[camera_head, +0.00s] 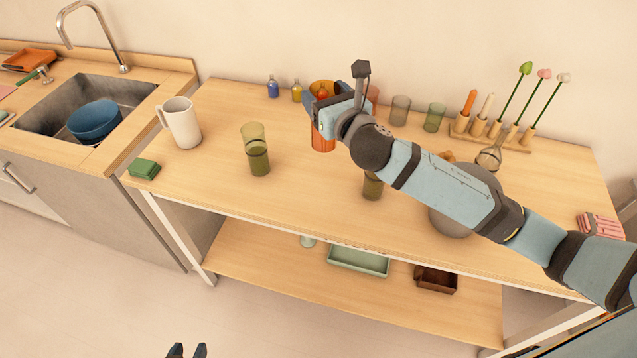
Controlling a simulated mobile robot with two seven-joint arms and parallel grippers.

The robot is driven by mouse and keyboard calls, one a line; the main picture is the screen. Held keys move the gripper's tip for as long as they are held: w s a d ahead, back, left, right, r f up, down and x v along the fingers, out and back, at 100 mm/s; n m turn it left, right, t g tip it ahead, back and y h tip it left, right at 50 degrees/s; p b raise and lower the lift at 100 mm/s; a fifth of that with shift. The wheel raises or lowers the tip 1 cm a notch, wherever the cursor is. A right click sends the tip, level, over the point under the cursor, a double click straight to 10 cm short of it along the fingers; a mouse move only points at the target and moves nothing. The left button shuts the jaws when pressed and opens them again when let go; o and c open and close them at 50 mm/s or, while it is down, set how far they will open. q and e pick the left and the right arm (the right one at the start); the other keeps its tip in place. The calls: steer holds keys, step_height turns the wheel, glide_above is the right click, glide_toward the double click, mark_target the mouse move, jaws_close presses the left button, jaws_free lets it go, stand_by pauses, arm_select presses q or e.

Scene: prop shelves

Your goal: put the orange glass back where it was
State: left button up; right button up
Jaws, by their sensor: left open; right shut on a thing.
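The orange glass (322,139) is at the back middle of the wooden table (215,190), partly covered by my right gripper (318,108). My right gripper is shut on the glass. I cannot tell whether the glass's base touches the table top. My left gripper (187,351) shows only as two dark fingertips at the bottom edge, open and empty, over the floor in front of the table.
Right of the orange glass stand a reddish glass (373,93), a grey glass (400,110) and a green glass (434,117). Blue (273,87) and yellow (297,92) bottles stand left. A mug (182,124) is left.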

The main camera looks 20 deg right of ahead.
steer(key=w+r+b, duration=0.2)
steer(key=w+r, duration=0.1)
steer(key=w, duration=0.2)
step_height(320, 180, down, 20)
steer(key=b, duration=0.3)
steer(key=shift+r, duration=0.2)
steer(key=shift+s, duration=0.1)
steer(key=o, duration=1.5)
steer(key=shift+f, duration=0.15)
